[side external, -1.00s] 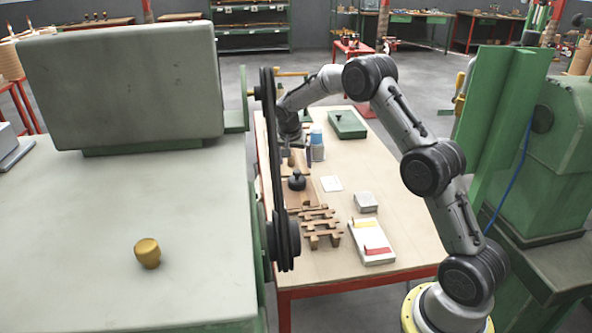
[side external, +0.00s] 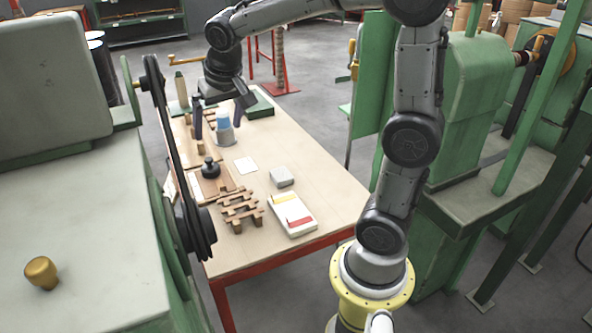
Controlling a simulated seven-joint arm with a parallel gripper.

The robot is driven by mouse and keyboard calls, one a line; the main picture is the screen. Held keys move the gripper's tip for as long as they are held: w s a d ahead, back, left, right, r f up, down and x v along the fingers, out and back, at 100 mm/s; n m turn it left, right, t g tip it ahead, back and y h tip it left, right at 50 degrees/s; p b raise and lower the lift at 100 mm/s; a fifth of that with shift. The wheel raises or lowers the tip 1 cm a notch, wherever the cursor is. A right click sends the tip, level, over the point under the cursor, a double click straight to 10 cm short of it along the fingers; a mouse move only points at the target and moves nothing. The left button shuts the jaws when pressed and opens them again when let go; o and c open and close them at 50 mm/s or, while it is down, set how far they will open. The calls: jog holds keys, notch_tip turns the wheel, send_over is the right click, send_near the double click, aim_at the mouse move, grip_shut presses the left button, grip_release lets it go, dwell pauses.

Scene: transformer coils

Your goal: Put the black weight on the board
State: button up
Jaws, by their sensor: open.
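The black weight (side external: 210,169), a squat disc with a knob on top, stands upright on the left part of the table. A flat brown wooden board (side external: 206,188) lies at its foot. The weight overlaps the board in this view, and I cannot tell whether it rests fully on it. My gripper (side external: 222,113) is open beyond the weight, over the far part of the table. Its two dark fingers are apart, on either side of a blue-and-white cylinder in this view. It is not touching the weight.
The blue-and-white cylinder (side external: 222,120) stands in a grey cup. A black belt wheel (side external: 197,232) borders the left. The table's right side is clear.

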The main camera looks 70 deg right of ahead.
jog(key=s+a+f+n+y, duration=0.1)
jog(key=s+a+n, duration=0.2)
jog(key=s, duration=0.7)
jog(key=s+a+n+t+y, duration=0.1)
jog(key=s+a+n, duration=0.2)
jog(key=s+a, duration=0.3)
jog(key=s, duration=0.4)
jog(key=shift+s+f+n+t, duration=0.2)
jog(key=shift+f+n+t, duration=0.1)
jog(key=shift+f+n, duration=0.1)
